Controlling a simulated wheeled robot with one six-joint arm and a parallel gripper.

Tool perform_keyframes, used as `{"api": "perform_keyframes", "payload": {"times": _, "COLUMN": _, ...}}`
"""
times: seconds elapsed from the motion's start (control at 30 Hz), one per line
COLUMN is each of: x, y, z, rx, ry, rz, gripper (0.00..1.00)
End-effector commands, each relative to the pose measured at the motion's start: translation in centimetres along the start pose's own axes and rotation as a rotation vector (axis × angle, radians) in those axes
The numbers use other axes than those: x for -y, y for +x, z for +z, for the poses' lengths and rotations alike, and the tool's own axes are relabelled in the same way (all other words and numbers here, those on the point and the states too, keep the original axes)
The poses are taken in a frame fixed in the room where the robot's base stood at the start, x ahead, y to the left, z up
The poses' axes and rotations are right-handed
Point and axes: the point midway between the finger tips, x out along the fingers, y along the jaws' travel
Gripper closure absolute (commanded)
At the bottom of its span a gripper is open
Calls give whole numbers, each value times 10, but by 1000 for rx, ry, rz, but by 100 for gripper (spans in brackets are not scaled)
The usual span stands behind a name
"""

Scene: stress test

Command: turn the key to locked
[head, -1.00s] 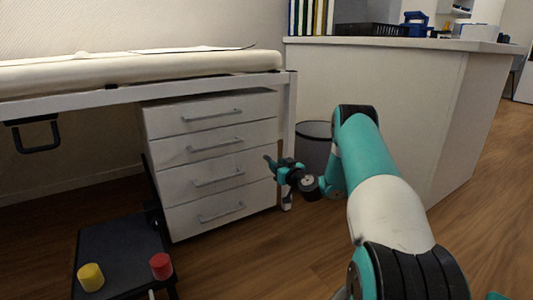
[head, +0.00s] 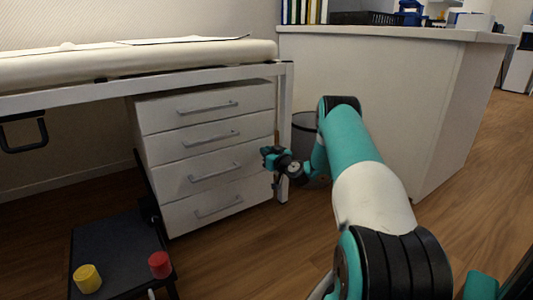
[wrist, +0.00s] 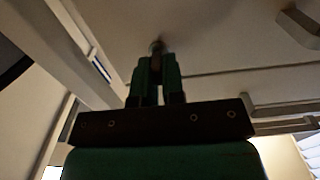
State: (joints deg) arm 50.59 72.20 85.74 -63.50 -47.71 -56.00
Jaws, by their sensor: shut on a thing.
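The white drawer cabinet (head: 205,160) stands under the couch, its drawers closed. My gripper (head: 268,155) is at the right edge of its front, beside the second and third drawers. In the wrist view my gripper's (wrist: 157,68) two green fingers are shut on a small key, mostly hidden between them. A small round metal piece (wrist: 157,46), seemingly the lock or key end, shows at the fingertips against the pale drawer front (wrist: 215,45). The key's turn angle cannot be made out. The key is too small to see in the head view.
A padded couch (head: 130,60) on a white frame overhangs the cabinet. A white counter (head: 370,100) and a grey bin (head: 304,135) stand to the right. Wooden floor is clear in front.

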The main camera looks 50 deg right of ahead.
Motion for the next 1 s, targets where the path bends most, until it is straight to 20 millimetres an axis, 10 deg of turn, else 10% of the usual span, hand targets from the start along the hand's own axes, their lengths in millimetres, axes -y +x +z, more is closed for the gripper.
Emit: {"api": "perform_keyframes", "payload": {"times": 1.0, "x": -3, "y": 0, "z": -2, "rx": -2, "ry": 629, "rz": 1, "gripper": 100}}
